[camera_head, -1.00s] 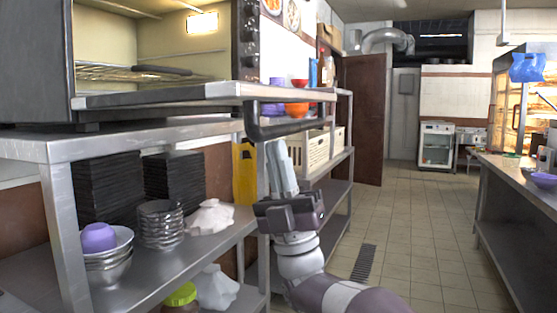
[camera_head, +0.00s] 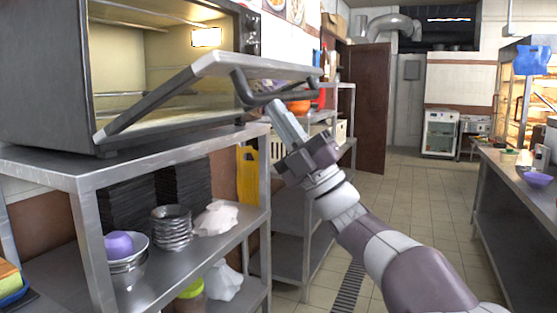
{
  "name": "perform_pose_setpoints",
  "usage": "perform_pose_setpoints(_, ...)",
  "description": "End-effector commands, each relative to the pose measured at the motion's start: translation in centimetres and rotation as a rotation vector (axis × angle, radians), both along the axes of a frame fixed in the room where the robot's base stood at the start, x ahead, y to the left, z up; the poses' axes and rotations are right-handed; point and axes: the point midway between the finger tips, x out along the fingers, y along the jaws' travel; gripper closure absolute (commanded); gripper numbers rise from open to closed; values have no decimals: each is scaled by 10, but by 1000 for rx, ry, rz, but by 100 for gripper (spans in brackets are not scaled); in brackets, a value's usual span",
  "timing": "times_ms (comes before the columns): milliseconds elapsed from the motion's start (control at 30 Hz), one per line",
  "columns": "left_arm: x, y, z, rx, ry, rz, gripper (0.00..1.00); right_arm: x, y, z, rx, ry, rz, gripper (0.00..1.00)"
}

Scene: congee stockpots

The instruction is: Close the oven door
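The oven (camera_head: 40,75) stands on the steel shelf at the left, its lit inside showing. Its door (camera_head: 215,68) is hinged at the bottom and partly raised, tilted up toward its free edge. The dark bar handle (camera_head: 280,96) runs along the outer side of that edge. My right gripper (camera_head: 275,106) is just below the handle, its fingers together and pointing up at it. They are at or very near the handle; I cannot tell if they touch. Nothing shows between the fingers. My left gripper is out of view.
The steel shelf (camera_head: 75,178) under the oven holds a stack of metal bowls (camera_head: 170,227), a purple bowl (camera_head: 119,245) and dark stacked trays. A steel counter (camera_head: 515,185) stands at the right. The tiled floor between is clear.

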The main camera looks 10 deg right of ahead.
Motion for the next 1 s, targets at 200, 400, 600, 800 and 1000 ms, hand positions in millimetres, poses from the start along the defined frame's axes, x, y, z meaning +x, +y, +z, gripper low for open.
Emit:
perform_pose_setpoints(200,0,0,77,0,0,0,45,7,10,79,-169,111,-2,100)
perform_pose_setpoints(400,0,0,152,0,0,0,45,19,28,135,-324,221,-1,100)
perform_pose_setpoints(600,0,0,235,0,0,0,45,36,53,180,-476,324,2,100)
perform_pose_setpoints(800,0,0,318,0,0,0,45,55,82,214,-614,415,3,100)
perform_pose_setpoints(1000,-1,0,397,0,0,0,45,73,110,237,-734,498,4,100)
